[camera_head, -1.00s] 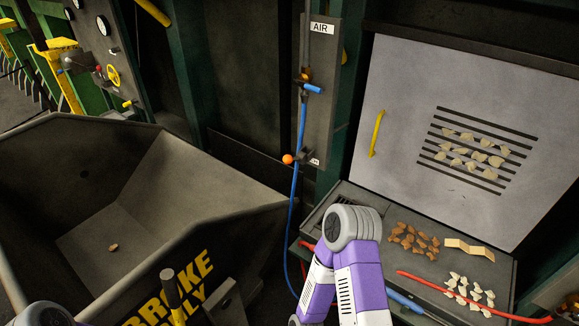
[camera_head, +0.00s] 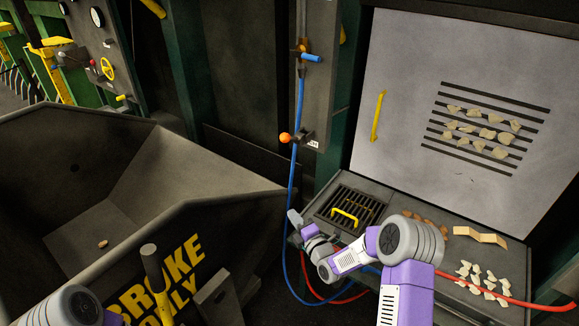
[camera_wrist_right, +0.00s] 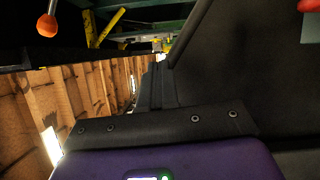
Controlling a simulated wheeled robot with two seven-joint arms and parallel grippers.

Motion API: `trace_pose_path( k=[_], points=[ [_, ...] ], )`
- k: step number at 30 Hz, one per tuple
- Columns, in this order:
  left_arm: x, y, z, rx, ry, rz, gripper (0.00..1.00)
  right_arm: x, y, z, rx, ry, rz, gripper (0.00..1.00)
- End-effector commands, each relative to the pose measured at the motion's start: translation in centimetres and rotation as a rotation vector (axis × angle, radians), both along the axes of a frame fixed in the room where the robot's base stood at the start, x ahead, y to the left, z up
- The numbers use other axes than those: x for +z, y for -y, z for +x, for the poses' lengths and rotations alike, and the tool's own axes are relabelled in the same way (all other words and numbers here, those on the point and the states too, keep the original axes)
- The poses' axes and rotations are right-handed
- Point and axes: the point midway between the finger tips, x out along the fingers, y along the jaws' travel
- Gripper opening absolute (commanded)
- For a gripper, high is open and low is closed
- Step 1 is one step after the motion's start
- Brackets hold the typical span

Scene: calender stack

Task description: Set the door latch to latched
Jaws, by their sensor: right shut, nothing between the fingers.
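A grey panel door (camera_head: 400,75) with dark slots and a yellow handle (camera_head: 378,116) stands at the right in the head view. I cannot tell which part is the door latch. A lever with an orange ball (camera_head: 285,137) sticks out from the post left of the door; an orange ball on a rod (camera_wrist_right: 47,25) also shows at the top left of the right wrist view. My right gripper (camera_head: 294,217) is shut and empty, below the orange ball and beside the bench's left edge, apart from the ball. My left gripper is out of view; only part of my left arm shows.
A blue hose (camera_head: 292,180) hangs close by my right gripper. A large dark bin (camera_head: 215,195) fills the left.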

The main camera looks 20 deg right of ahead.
Motion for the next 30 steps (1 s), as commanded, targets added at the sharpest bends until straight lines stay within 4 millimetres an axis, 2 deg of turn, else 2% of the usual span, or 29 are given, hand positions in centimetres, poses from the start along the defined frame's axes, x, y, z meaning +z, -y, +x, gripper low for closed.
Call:
trace_pose_path(
  k=[1,3,6,10,17,30],
  points=[
    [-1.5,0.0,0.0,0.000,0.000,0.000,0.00,1.2,0.9,0.8,-0.009,0.131,-0.128,0.00],
    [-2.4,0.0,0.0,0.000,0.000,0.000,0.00,3.6,1.8,1.3,-0.030,0.295,-0.296,0.00],
    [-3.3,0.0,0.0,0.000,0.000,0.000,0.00,6.2,2.6,1.4,-0.072,0.477,-0.485,0.00],
    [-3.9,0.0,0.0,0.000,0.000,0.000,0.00,8.3,3.2,1.2,-0.122,0.620,-0.634,0.00],
    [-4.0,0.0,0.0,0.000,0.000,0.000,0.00,9.9,3.0,2.1,-0.144,0.679,-0.696,0.00],
    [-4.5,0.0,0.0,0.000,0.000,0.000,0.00,13.8,0.5,9.2,-0.144,0.674,-0.692,0.00]
  ],
)
